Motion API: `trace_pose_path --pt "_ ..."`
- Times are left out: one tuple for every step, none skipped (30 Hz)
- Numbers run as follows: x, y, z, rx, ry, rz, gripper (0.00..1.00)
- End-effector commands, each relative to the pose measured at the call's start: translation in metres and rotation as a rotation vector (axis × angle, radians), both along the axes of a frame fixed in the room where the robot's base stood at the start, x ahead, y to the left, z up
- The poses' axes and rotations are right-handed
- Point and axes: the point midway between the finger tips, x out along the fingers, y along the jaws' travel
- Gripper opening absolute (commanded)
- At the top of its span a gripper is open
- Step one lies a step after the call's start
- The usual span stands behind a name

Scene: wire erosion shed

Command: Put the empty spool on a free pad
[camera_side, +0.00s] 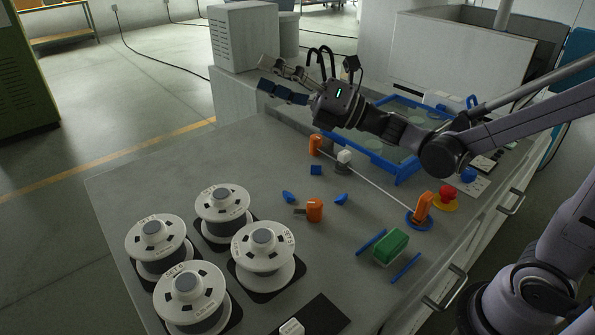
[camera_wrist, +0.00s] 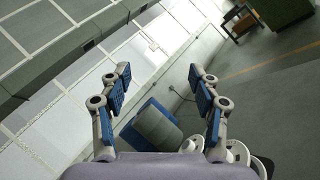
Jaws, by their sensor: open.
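Several white-flanged spools stand upright on dark square pads at the left of the bench in the side view: a back spool (camera_side: 222,205), a left spool (camera_side: 156,240), a right spool (camera_side: 263,250) and a front spool (camera_side: 190,295). I cannot tell which one is empty. My gripper (camera_side: 264,74) is raised above the far end of the bench, open and empty, away from the spools. Its fingers (camera_wrist: 159,72) are spread in the wrist view.
A wire runs between orange guides (camera_side: 315,145) and (camera_side: 423,208). An orange-topped piece (camera_side: 315,210), green block (camera_side: 390,246), blue rails (camera_side: 405,268) and red button (camera_side: 446,194) sit nearby. A blue-framed tray (camera_side: 385,165) lies behind.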

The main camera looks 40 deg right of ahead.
Motion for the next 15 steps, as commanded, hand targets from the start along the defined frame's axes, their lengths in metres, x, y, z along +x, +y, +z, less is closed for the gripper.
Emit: trace_pose_path --pt "0.005 -0.018 0.006 0.105 0.079 -0.061 0.63" --pt "0.008 -0.03 0.008 0.175 0.131 -0.1 0.63" --pt "0.012 -0.046 0.008 0.269 0.2 -0.149 0.63" --pt "0.013 -0.057 0.007 0.342 0.252 -0.183 0.63" --pt "0.014 -0.069 0.004 0.415 0.304 -0.218 0.63" --pt "0.014 -0.084 -0.001 0.514 0.372 -0.263 0.63" --pt "0.013 -0.094 -0.006 0.589 0.424 -0.296 0.63" --pt "0.011 -0.105 -0.012 0.665 0.476 -0.329 0.63" --pt "0.007 -0.117 -0.022 0.766 0.545 -0.372 0.63" --pt "0.003 -0.125 -0.03 0.843 0.596 -0.403 0.63" --pt "-0.001 -0.133 -0.039 0.918 0.648 -0.435 0.63" --pt "-0.009 -0.142 -0.053 1.02 0.717 -0.477 0.63" --pt "-0.015 -0.147 -0.063 1.097 0.769 -0.509 0.63" --pt "-0.023 -0.152 -0.074 1.171 0.821 -0.542 0.63" --pt "-0.034 -0.156 -0.09 1.272 0.89 -0.585 0.63"
